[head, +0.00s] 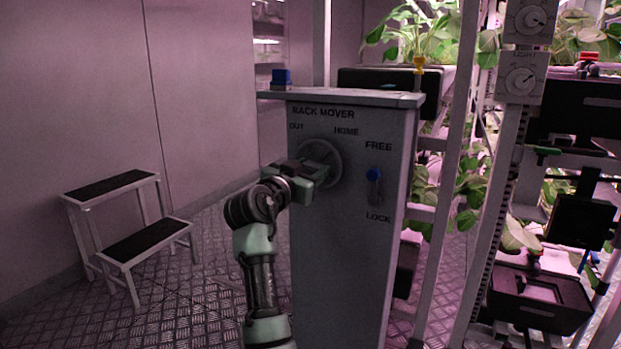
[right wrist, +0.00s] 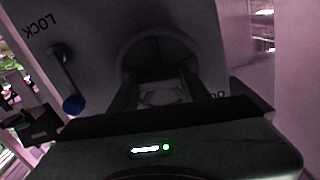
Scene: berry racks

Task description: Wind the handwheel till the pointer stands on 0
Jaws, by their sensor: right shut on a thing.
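The handwheel (head: 333,158) is a grey round wheel on the front of a grey cabinet (head: 345,260) marked RACK MOVER, with OUT and HOME above it. My right gripper (head: 314,174) reaches it from the left and is shut on it. In the right wrist view the dark wheel (right wrist: 160,45) sits between the fingers of my right gripper (right wrist: 160,92). The gripper covers part of the wheel. I cannot make out a pointer or a 0 mark by it. My left gripper is not in view.
A lever with a blue knob (head: 375,174) stands up at FREE, right of the wheel. A blue block (head: 281,76) sits on the cabinet top. Plant racks (head: 455,190) stand close on the right. A step stool (head: 130,215) is at left, with clear floor between.

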